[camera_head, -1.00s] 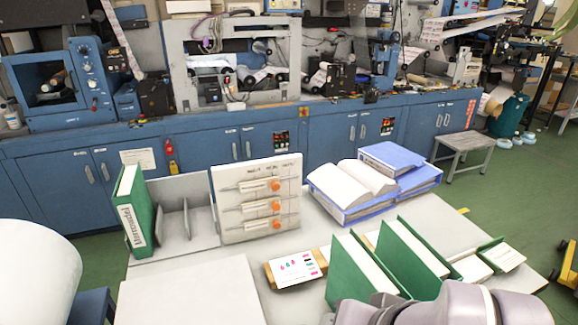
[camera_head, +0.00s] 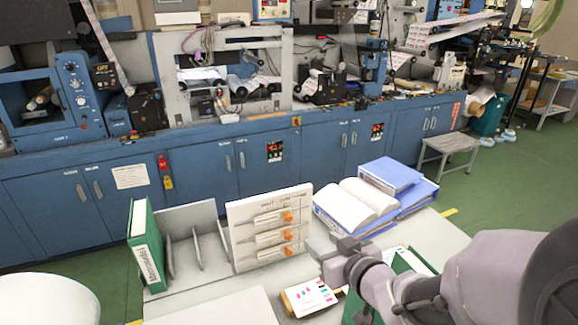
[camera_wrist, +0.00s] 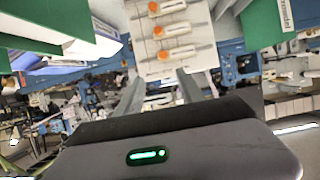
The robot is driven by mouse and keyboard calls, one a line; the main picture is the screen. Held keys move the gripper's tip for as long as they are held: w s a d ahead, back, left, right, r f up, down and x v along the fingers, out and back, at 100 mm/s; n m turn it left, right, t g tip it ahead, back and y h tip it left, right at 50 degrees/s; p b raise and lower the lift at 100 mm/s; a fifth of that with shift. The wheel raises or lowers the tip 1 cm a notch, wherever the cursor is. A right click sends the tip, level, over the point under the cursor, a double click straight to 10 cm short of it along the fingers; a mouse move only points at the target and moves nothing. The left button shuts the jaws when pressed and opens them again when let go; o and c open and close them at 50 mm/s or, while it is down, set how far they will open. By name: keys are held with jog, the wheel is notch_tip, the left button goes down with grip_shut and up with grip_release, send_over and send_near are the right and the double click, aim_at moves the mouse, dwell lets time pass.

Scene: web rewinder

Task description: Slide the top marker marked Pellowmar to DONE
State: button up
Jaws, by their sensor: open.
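The white board (camera_head: 240,222) stands upright on the table and carries three sliding markers, each with an orange knob, on horizontal rails. The top marker (camera_head: 269,219) sits around the middle to right of its rail; its name is too small to read. The heading words along the board's upper edge are not clearly legible. My gripper (camera_head: 325,246) is open and empty, right of the board and apart from it. In the wrist view, which is upside down, the open fingers (camera_wrist: 159,90) point toward the board, and the top marker (camera_wrist: 180,52) is the lowest of the three.
A green binder (camera_head: 147,246) and grey dividers stand left of the board. An open white binder (camera_head: 352,208) and blue binders (camera_head: 390,174) lie right of it. A printed card (camera_head: 310,297) lies in front. Blue machine cabinets (camera_head: 205,170) stand behind the table.

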aim_at(290, 219)
jog(key=b+x, duration=0.1)
jog(key=x, duration=0.4)
jog(key=b+x, duration=0.1)
jog(key=x, duration=0.5)
jog(key=b+x, duration=0.2)
jog(key=x, duration=0.4)
jog(key=shift+w+a, duration=0.1)
jog(key=shift+a, duration=0.35)
grip_shut()
